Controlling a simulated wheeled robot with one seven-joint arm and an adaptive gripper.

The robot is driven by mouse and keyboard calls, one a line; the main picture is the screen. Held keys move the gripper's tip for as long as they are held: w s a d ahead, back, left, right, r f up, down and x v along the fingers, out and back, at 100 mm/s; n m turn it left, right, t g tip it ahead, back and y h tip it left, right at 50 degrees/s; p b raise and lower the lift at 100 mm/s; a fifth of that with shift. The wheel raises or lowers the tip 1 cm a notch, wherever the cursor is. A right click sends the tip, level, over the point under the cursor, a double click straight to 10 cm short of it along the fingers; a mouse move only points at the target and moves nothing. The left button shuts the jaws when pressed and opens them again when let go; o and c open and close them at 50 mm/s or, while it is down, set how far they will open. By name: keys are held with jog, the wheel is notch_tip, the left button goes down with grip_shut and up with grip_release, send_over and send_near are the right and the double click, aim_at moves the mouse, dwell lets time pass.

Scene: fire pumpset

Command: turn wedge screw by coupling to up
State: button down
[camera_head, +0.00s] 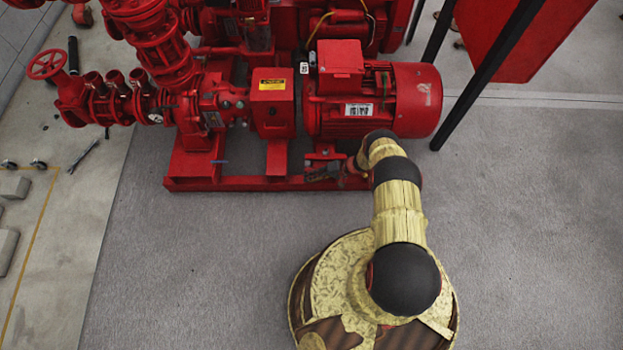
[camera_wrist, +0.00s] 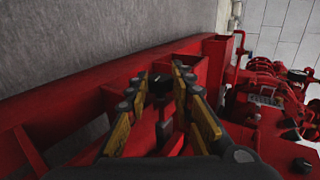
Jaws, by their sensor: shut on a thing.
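My gripper (camera_wrist: 159,76) reaches down beside the red base frame in the wrist view, with its yellow and black fingers on either side of the dark head of the wedge screw (camera_wrist: 160,86). It is shut on the screw. A grey shank shows below the head. In the head view my gripper (camera_head: 322,172) is small and dark at the front of the pump base, below the coupling end of the red motor (camera_head: 405,98). The screw itself cannot be made out there. The coupling lies by the red housing with the yellow label (camera_head: 272,85).
The red base frame (camera_head: 235,184) runs along the front of the pumpset; its rail (camera_wrist: 70,98) and upright plates stand close around my fingers. A red handwheel (camera_head: 46,64) and pipes are at left. Black posts (camera_head: 487,72) stand at right.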

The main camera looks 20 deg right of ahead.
jog(key=c, duration=1.5)
grip_release()
jog(key=shift+c, duration=0.2)
jog(key=shift+d, duration=0.1)
jog(key=v, duration=1.1)
jog(key=shift+s+d+r, duration=0.15)
jog(key=shift+d+r, duration=0.05)
jog(key=shift+d, duration=0.15)
